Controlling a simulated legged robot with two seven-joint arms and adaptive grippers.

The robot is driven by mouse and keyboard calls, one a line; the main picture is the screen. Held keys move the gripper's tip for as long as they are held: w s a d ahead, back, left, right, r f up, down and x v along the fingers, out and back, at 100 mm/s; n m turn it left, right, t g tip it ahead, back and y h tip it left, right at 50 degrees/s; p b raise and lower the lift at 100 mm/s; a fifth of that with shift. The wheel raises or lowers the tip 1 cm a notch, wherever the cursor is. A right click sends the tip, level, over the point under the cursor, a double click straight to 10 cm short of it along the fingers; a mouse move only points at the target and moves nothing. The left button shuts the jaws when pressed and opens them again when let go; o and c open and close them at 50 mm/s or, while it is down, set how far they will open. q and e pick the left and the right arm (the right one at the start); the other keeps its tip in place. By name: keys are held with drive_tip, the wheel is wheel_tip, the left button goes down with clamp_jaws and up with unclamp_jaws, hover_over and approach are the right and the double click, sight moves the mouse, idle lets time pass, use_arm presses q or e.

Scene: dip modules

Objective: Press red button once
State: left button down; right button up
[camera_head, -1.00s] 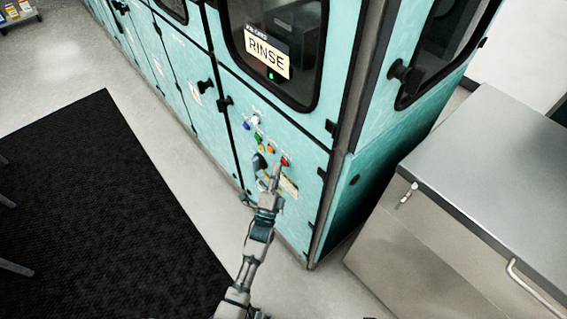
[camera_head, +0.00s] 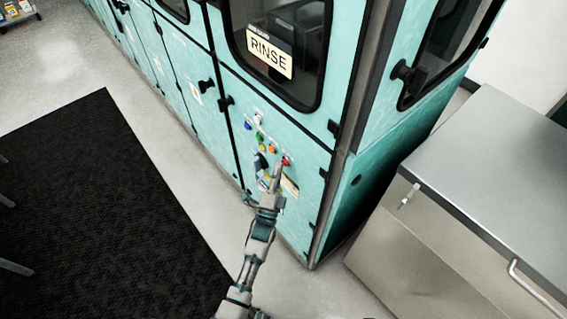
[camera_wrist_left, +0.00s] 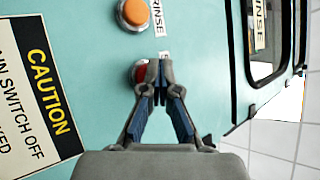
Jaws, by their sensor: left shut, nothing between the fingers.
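The red button (camera_head: 286,161) sits at the right end of a row of controls on the teal machine's lower panel. My left gripper (camera_head: 277,170) is just left of and below it in the head view, with its fingers shut and empty. In the left wrist view, the red button (camera_wrist_left: 139,72) is partly hidden behind the shut fingertips (camera_wrist_left: 158,66). I cannot tell whether they touch it. My right gripper is not in view.
An orange button (camera_wrist_left: 134,13) is close to the red one. Blue, white, green and yellow controls and a dark knob (camera_head: 260,161) are nearby. A RINSE sign (camera_head: 270,56) is on the window above. A steel cabinet (camera_head: 480,180) stands right; a black mat (camera_head: 100,210) lies left.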

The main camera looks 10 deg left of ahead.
use_arm(q)
drive_tip(key=shift+s+a+p, duration=0.3)
drive_tip(key=shift+s+a, duration=0.15)
drive_tip(key=shift+s, duration=0.05)
drive_tip(key=s+a+p, duration=0.1)
drive_tip(key=s, duration=0.1)
drive_tip(key=s+a+p, duration=0.1)
drive_tip(key=s+a, duration=0.1)
idle(0.4)
idle(0.7)
